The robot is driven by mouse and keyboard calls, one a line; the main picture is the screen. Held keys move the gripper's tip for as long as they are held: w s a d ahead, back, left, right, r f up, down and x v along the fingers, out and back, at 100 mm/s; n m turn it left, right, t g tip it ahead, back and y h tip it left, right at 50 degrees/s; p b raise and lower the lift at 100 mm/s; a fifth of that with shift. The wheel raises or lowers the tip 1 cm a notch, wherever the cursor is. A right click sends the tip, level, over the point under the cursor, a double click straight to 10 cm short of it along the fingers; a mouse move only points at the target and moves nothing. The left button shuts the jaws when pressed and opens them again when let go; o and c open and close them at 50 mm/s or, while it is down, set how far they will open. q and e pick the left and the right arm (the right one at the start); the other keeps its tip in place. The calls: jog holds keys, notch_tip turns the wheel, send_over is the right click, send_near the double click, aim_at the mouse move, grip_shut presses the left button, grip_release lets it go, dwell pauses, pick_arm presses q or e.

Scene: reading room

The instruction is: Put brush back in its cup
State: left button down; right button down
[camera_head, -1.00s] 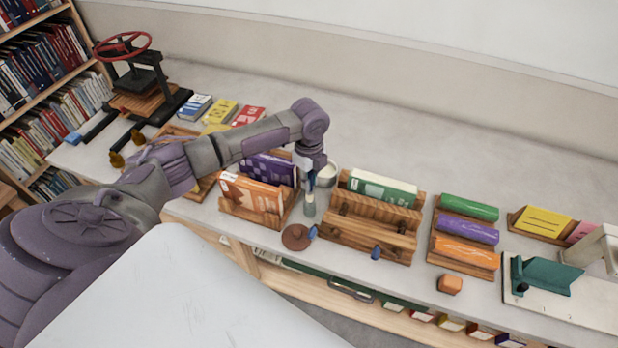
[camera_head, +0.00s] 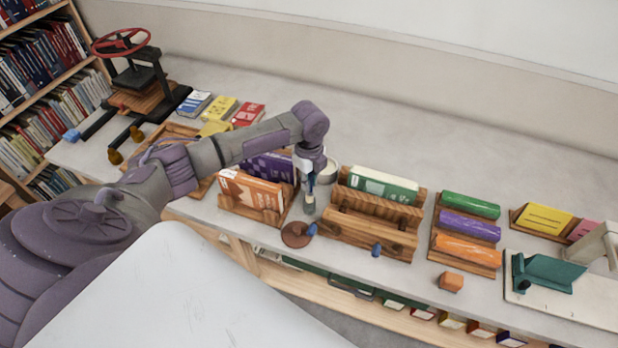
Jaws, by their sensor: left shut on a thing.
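My left gripper (camera_head: 310,183) points down over the front part of the counter. It is shut on the brush (camera_head: 309,204), which hangs about upright below it, between the orange book's stand and the wooden rack. A pale round cup (camera_head: 329,174) stands just behind and to the right of the gripper, partly hidden by it. The brush is in front of the cup, not in it. I cannot tell whether the brush's lower end touches the counter. My right gripper is not in view.
A stand with an orange book (camera_head: 252,192) is close on the left, a slatted wooden rack (camera_head: 370,228) close on the right. The counter behind the racks is clear.

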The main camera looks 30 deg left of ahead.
pick_arm(q)
jog(key=shift+f, duration=0.1)
dwell(0.6)
jog(key=shift+f+b, duration=0.55)
jog(key=shift+f, duration=0.55)
jog(key=shift+p, duration=0.3)
jog(key=shift+f+b, duration=0.5)
jog(key=shift+f, duration=0.5)
dwell(1.3)
jog(key=c, duration=1)
grip_release()
jog(key=shift+r+p, duration=4.1)
jog(key=shift+r, duration=0.4)
